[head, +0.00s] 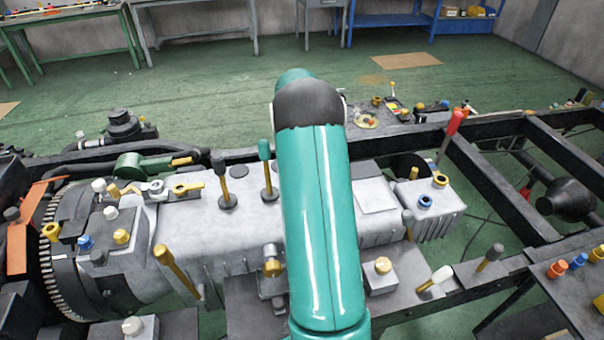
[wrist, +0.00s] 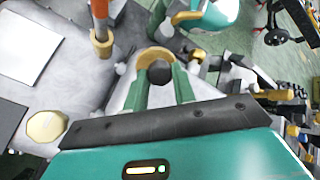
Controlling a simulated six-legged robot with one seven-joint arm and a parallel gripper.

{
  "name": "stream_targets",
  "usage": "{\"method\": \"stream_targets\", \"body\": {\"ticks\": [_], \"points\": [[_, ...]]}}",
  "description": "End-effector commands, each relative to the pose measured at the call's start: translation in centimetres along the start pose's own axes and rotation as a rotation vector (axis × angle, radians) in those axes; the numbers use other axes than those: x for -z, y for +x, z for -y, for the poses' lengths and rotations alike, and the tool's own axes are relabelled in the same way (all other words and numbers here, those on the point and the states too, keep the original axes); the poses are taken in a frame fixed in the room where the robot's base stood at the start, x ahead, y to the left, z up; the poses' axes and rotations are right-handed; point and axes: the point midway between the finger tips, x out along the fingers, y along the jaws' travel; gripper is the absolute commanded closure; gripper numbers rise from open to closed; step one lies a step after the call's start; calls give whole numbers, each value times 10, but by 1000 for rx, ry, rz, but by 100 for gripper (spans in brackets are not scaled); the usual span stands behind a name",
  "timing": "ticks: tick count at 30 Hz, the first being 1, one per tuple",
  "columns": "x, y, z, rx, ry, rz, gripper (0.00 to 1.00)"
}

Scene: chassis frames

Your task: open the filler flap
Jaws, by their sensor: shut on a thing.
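In the wrist view, my gripper (wrist: 160,77) has its two green fingers on either side of a small round dark piece (wrist: 159,73) with a tan, partly hidden collar (wrist: 153,54). The fingers are shut on this piece. It looks like the filler flap, but its hinge and edge are hidden, so I cannot tell how far it stands open. In the head view, my teal arm covers the middle of the grey housing (head: 180,228), and my gripper and the piece it holds are hidden behind it.
A yellow knob (wrist: 47,126) and an orange-handled lever (wrist: 100,22) are close to my gripper. Dark chassis rails (head: 497,170) run to the right. The green floor behind is mostly clear.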

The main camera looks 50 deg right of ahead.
Motion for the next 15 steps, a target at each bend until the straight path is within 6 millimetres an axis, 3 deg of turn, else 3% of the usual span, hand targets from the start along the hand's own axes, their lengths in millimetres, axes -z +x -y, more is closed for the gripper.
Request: {"method": "stream_targets", "body": {"ticks": [15], "points": [[2,0,0,73,-1,74,100]]}}
